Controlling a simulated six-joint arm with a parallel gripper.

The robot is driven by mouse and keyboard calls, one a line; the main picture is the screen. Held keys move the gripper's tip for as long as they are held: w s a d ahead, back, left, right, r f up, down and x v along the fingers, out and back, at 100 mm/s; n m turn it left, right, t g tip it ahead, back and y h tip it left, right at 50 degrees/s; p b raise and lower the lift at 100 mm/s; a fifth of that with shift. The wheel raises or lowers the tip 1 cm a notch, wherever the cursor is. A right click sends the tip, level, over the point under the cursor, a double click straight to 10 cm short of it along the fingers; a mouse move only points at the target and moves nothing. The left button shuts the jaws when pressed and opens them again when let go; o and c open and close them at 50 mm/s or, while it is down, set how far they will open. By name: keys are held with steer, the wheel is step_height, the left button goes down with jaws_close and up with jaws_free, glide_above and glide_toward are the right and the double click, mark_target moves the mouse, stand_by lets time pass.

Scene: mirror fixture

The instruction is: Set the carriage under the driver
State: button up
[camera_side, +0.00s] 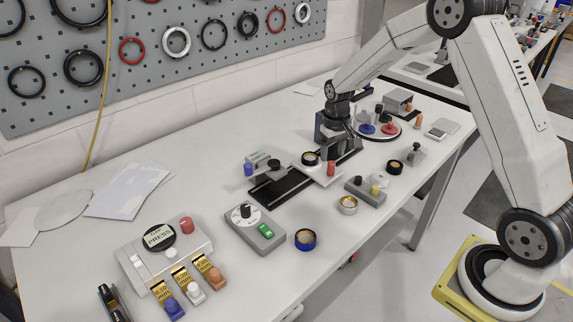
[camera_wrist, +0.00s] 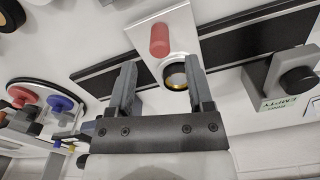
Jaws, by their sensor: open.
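The carriage is a white plate (camera_side: 318,176) with a red peg (camera_side: 331,168) and a dark, gold-lined round cup (camera_side: 311,158). It lies across a black rail (camera_side: 283,188); in the wrist view the plate (camera_wrist: 178,22) crosses the rail (camera_wrist: 228,50) too. My gripper (camera_side: 337,155) is above the rail beside the red peg. In the wrist view my gripper (camera_wrist: 161,66) is open, with the cup (camera_wrist: 176,76) showing between its fingers and the peg (camera_wrist: 160,40) beyond them. No contact shows. I cannot tell which part is the driver.
Control boxes (camera_side: 255,230) stand in front. A round tray with coloured knobs (camera_side: 378,137) is at the right.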

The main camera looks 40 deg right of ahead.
mark_target(331, 162)
steer(key=shift+f, duration=2.6)
jaws_close()
